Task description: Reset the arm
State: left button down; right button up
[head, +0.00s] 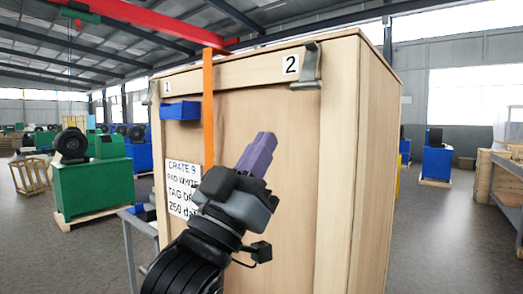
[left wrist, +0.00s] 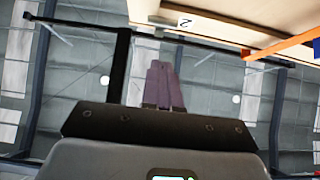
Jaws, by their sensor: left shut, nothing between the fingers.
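My left gripper (head: 262,146) is raised in front of a tall wooden crate (head: 285,130) in the head view. Its purple fingers are shut with nothing between them and point up and to the right. In the left wrist view the shut fingers (left wrist: 162,72) point up toward the ceiling, and the crate (left wrist: 235,18) shows along the top right. I cannot tell whether the gripper touches the crate. My right gripper is not in view.
The crate has an orange strap (head: 208,100), a blue block (head: 180,111), metal latches marked 1 and 2 (head: 305,66) and a lettered sign (head: 181,186), partly hidden by my arm. Green machines (head: 90,180) stand left; a wooden rack (head: 502,180) stands right. Open floor (head: 440,230) lies between crate and rack.

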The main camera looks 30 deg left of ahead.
pick_arm(q)
jog(key=w+f+n+g+p, duration=0.15)
jog(key=w+f, duration=0.25)
jog(key=f, duration=0.5)
jog(key=w+f+g+p, duration=0.3)
jog(key=w+f, duration=0.1)
jog(key=f, duration=0.5)
notch_tip(320, 180, down, 16)
jog(key=s+d+g+p, duration=0.1)
jog(key=d+g+p, duration=0.15)
jog(key=g, duration=0.25)
jog(key=s+f+g+p, duration=0.25)
jog(key=s+f, duration=0.35)
jog(key=f, duration=0.3)
jog(key=s+f+g+p, duration=0.1)
jog(key=s+f+g, duration=0.3)
jog(key=s+f, duration=0.4)
jog(key=s+f+m+g+y+p, duration=0.1)
jog(key=s+f+g, duration=0.3)
jog(key=s, duration=0.3)
jog(key=s+f+m+g, duration=0.2)
jog(key=s+f+g, duration=0.15)
jog(key=s, duration=0.35)
notch_tip(320, 180, up, 38)
jog(key=p, duration=3.8)
jog(key=shift+s+a+f, duration=0.2)
jog(key=shift+s+a, duration=0.1)
jog(key=shift+a, duration=0.1)
